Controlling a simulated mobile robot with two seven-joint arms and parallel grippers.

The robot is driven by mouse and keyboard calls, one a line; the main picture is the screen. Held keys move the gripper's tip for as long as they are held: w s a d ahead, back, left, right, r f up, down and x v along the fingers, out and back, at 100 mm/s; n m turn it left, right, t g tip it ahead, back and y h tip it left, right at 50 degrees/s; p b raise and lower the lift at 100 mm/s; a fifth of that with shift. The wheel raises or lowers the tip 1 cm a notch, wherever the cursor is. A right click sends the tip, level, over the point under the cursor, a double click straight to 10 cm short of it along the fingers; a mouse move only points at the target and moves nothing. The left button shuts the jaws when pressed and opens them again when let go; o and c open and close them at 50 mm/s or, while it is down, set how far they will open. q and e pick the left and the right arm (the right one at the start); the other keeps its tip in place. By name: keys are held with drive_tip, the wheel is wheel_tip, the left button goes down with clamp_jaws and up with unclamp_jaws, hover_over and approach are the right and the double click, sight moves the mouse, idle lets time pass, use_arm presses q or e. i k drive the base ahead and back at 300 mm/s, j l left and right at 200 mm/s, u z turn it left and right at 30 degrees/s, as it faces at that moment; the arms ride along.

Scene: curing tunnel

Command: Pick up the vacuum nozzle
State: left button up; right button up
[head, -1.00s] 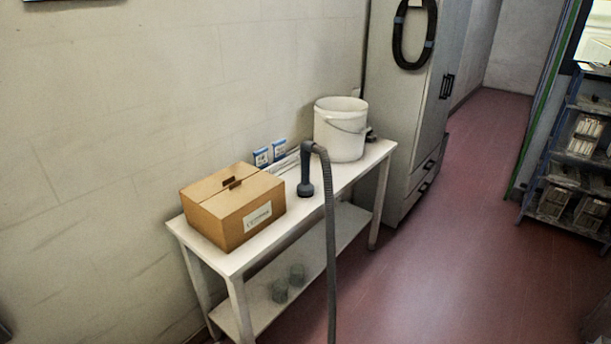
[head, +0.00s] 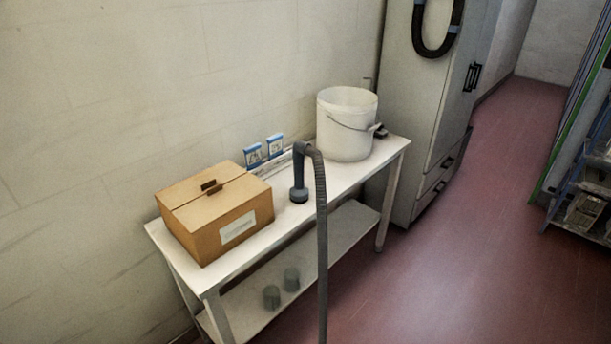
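The vacuum nozzle (head: 299,176) is dark blue-grey with a round dark foot. It stands upright on the white table (head: 262,232), between the cardboard box and the white bucket. A grey ribbed hose (head: 321,230) bends over from its top and hangs down in front of the table, past the bottom of the picture. Neither of my grippers shows in the head view.
A cardboard box (head: 215,212) is left of the nozzle and a white bucket (head: 346,125) right. Two small blue-white boxes (head: 264,150) stand behind. Two cups (head: 281,289) are on the lower shelf. A grey cabinet (head: 427,110) is beyond. The red floor (head: 450,270) at right is clear.

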sight(299, 193)
drive_tip(key=i+l, duration=0.35)
drive_tip(key=i+l+u, duration=0.15)
drive_tip(key=i+l, duration=0.45)
drive_tip(key=l, duration=0.2)
drive_tip(key=i+l+u, duration=0.15)
drive_tip(key=i+l, duration=0.45)
drive_tip(key=l, duration=0.25)
drive_tip(key=i+l+u, duration=0.15)
drive_tip(key=i+l, duration=0.15)
drive_tip(key=l, duration=0.15)
